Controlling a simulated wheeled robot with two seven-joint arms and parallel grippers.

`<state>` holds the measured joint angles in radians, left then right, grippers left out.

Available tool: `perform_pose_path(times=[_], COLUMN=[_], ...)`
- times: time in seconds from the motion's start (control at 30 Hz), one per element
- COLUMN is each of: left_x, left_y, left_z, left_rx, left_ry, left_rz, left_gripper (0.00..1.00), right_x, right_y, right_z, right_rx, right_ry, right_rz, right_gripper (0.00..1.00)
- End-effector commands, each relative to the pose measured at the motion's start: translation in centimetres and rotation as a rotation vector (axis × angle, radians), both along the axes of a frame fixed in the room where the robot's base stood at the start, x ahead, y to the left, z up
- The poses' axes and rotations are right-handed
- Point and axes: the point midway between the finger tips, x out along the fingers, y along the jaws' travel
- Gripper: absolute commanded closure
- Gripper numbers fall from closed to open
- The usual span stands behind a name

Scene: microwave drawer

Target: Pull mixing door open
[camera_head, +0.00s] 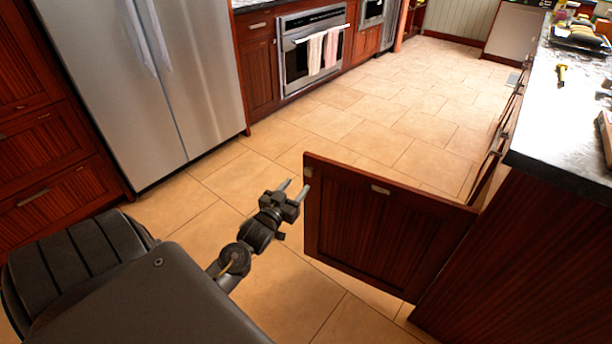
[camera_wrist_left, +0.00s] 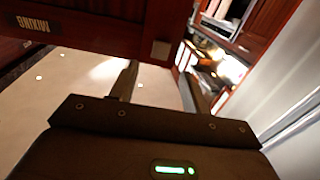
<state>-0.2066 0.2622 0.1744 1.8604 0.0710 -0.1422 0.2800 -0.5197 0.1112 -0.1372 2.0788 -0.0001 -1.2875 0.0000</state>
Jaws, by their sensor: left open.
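The mixing door (camera_head: 385,228) is a dark red-brown wooden cabinet door. My right gripper is out of view.
The island's dark countertop (camera_head: 560,125) and wooden side (camera_head: 510,265) stand at the right. A steel refrigerator (camera_head: 150,80) and an oven (camera_head: 312,50) line the far left. The tiled floor (camera_head: 350,110) is clear between them.

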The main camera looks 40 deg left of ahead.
Motion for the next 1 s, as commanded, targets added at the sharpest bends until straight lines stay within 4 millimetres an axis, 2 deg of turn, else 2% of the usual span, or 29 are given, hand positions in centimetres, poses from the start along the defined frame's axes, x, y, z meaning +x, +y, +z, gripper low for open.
perform_pose_path(times=[0.2, 0.4, 0.8, 0.87, 1.0], left_x=[4.2, 6.6, 7.4, 7.4, 7.3], left_y=[0.9, 1.3, 1.5, 1.5, 1.5], left_z=[-0.1, -0.1, -0.1, -0.1, -0.1], left_rx=[0.000, 0.000, -0.001, -0.001, -0.001], left_ry=[0.000, 0.002, 0.003, 0.003, 0.003], left_rz=[0.001, 0.001, 0.001, 0.001, 0.001], left_gripper=[0.53, 0.53, 0.53, 0.58, 0.76], right_x=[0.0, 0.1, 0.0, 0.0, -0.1], right_y=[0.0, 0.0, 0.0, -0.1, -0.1], right_z=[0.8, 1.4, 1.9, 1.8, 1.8], right_rx=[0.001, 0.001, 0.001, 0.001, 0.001], right_ry=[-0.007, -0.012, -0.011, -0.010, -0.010], right_rz=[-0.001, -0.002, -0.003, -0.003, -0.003], right_gripper=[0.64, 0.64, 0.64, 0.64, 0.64])
